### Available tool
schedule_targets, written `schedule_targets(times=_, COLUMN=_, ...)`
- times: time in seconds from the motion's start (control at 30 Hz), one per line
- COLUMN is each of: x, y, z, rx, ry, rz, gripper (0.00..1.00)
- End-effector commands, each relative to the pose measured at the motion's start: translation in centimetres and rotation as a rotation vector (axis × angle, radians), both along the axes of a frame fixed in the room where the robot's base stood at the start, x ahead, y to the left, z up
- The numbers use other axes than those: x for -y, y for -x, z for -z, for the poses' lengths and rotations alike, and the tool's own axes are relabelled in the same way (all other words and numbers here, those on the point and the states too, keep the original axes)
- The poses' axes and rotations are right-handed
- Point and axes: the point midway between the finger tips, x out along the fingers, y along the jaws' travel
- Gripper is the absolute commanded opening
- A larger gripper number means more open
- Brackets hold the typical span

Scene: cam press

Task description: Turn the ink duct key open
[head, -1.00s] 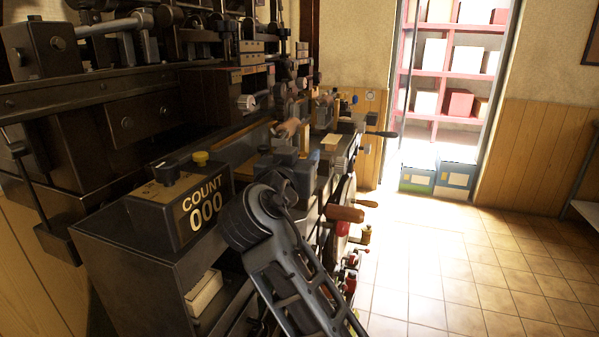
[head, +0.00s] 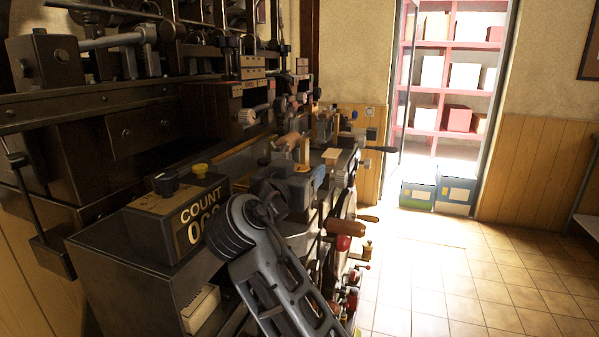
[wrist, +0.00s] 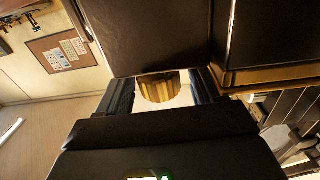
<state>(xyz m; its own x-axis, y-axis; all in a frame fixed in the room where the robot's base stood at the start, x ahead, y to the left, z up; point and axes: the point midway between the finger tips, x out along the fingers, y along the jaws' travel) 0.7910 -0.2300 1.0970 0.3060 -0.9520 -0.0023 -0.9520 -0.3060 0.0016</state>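A ribbed brass knob (wrist: 160,88) shows in the wrist view, under a large dark block; I cannot tell for sure that it is the ink duct key. My gripper (wrist: 162,92) has its two dark fingers spread, one on each side of the knob. A bright gap shows between the knob and the right finger; the left finger is very close to it, and I cannot tell whether they touch. In the head view my arm reaches toward the crowded press (head: 150,128), and my gripper cannot be made out there among the parts.
A counter box (head: 178,215) marked COUNT stands on the press's near end, close beside my arm. A wooden handle (head: 346,227) and a dark lever (head: 378,149) stick out on the right side. The tiled floor (head: 470,280) to the right is clear.

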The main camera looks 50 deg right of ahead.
Motion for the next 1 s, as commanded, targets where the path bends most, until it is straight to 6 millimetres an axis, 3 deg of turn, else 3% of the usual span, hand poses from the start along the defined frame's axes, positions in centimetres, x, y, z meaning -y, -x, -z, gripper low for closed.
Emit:
schedule_targets(times=0.27, x=-0.4, y=0.1, z=-0.1, rx=0.003, ry=0.001, rz=-0.002, gripper=0.66)
schedule_targets(times=0.7, x=-6.4, y=1.9, z=0.0, rx=0.002, ry=0.000, rz=-0.004, gripper=0.66)
schedule_targets(times=1.0, x=-7.5, y=2.4, z=0.0, rx=0.000, ry=0.001, rz=0.000, gripper=0.66)
